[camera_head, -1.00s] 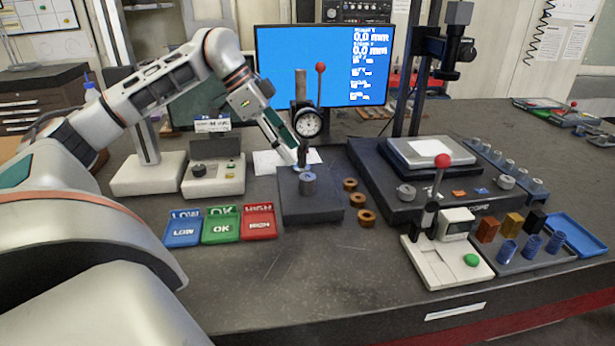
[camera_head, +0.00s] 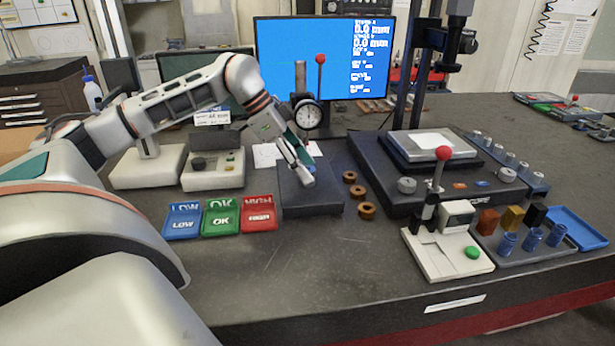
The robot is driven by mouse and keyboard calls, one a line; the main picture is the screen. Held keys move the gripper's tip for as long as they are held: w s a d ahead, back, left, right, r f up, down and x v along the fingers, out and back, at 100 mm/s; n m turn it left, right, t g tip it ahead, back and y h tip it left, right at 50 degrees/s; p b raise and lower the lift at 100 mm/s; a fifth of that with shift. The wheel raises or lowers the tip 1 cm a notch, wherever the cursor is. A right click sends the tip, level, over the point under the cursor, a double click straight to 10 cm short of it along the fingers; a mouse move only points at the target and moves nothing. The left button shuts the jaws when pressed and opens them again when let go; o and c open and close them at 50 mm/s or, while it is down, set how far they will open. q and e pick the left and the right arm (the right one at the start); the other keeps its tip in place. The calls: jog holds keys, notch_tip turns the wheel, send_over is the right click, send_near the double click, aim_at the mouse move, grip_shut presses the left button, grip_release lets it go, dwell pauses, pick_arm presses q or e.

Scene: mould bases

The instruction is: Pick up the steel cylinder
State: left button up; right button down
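The small steel cylinder that stood on the dark block (camera_head: 312,204) under the dial gauge does not show clearly now. My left gripper (camera_head: 307,176) is over its place and hides it. The gripper points down and to the right, with its fingertips low over the block's top. I cannot tell whether the fingers are open or shut, or whether they touch the cylinder. My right gripper is out of view.
The dial gauge (camera_head: 308,115) stands close behind my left gripper. Several brown rings (camera_head: 357,192) lie right of the block. Blue (camera_head: 183,221), green (camera_head: 221,218) and red (camera_head: 259,214) trays lie left of it. The front middle of the bench is clear.

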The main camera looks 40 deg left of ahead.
pick_arm(q)
grip_shut()
jog(key=shift+r, duration=0.1)
